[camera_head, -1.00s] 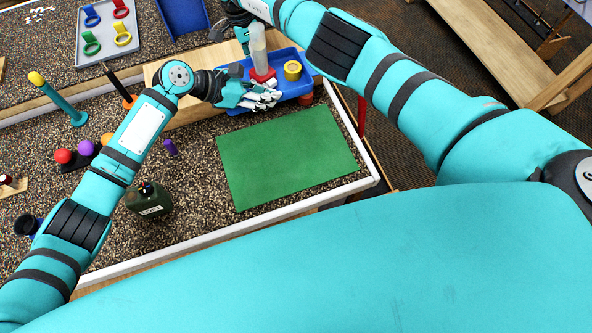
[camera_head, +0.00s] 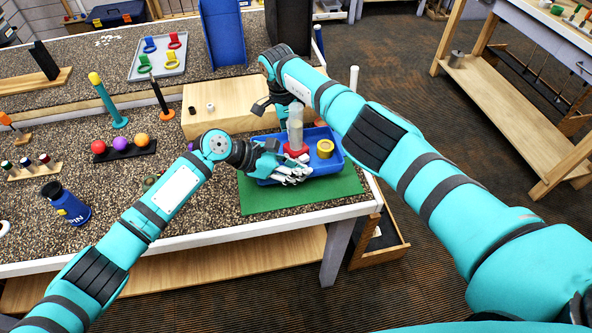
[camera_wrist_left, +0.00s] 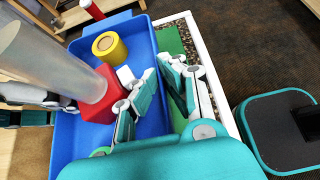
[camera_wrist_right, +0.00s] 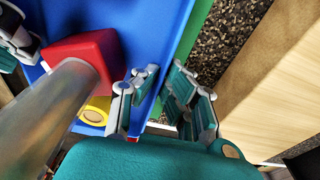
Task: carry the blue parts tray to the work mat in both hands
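The blue parts tray (camera_head: 333,166) is over the green work mat (camera_head: 346,186); I cannot tell whether it touches. In it are a red block (camera_head: 297,150) with a clear upright tube (camera_head: 295,125) and a yellow roll (camera_head: 325,148). My left gripper (camera_head: 288,173) is at the tray's near left side; its fingers straddle the wall in the left wrist view (camera_wrist_left: 158,98). My right gripper (camera_wrist_right: 160,95) straddles the opposite wall in the right wrist view. Its fingertips are partly hidden in the head view.
A wooden block (camera_head: 215,112) stands behind and left of the tray. The table's white front edge (camera_head: 220,233) lies close to the mat.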

